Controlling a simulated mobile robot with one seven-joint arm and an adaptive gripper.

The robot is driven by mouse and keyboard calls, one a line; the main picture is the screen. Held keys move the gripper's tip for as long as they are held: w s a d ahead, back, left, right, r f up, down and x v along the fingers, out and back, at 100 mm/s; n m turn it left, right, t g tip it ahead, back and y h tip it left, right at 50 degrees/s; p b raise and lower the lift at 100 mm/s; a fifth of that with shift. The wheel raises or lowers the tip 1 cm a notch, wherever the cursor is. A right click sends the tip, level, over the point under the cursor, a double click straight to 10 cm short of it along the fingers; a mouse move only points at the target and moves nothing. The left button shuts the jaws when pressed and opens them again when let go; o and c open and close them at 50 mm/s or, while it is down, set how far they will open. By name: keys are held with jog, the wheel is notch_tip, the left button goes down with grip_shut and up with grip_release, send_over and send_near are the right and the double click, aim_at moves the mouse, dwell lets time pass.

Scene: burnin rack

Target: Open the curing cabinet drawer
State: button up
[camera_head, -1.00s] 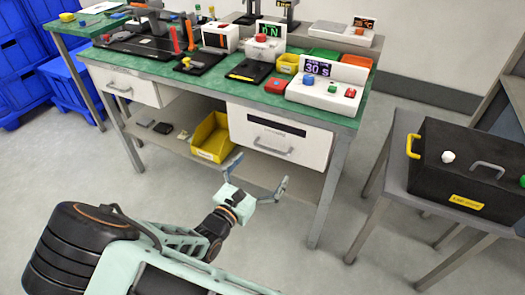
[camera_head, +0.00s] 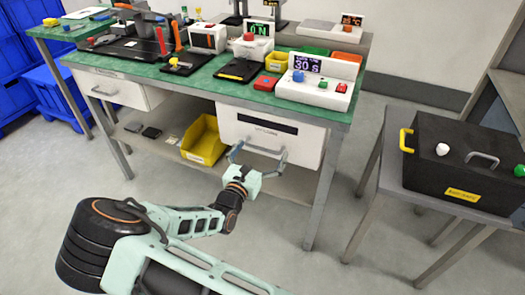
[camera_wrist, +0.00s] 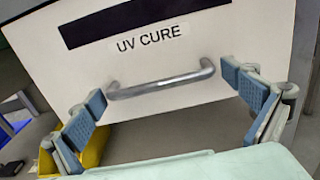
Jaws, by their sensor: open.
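The curing cabinet drawer (camera_head: 300,140) is the white front under the right part of the bench, with a dark strip. It looks shut. In the wrist view the drawer front (camera_wrist: 210,115) reads "UV CURE" and carries a grey bar handle (camera_wrist: 162,87), which lies across the picture. My gripper (camera_head: 259,158) is in front of the handle, its fingers spread wide. In the wrist view my gripper (camera_wrist: 168,88) has one blue-padded finger beyond each end of the handle. The handle is between the fingers but not clamped. I cannot tell whether the fingertips touch the drawer front.
A yellow bin (camera_head: 204,142) stands on the lower shelf left of the drawer. A second white drawer (camera_head: 110,88) is at the bench's left. A black box (camera_head: 462,165) with a yellow handle sits on a side table at right. The floor in front is open.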

jog(key=shift+c, duration=0.3)
jog(key=c, duration=1.3)
jog(key=shift+p+v, duration=3.2)
jog(key=shift+v, duration=8.85)
jog(key=shift+d+r, duration=0.1)
jog(key=o, duration=1.4)
jog(key=shift+c, duration=0.2)
jog(key=shift+s, duration=0.1)
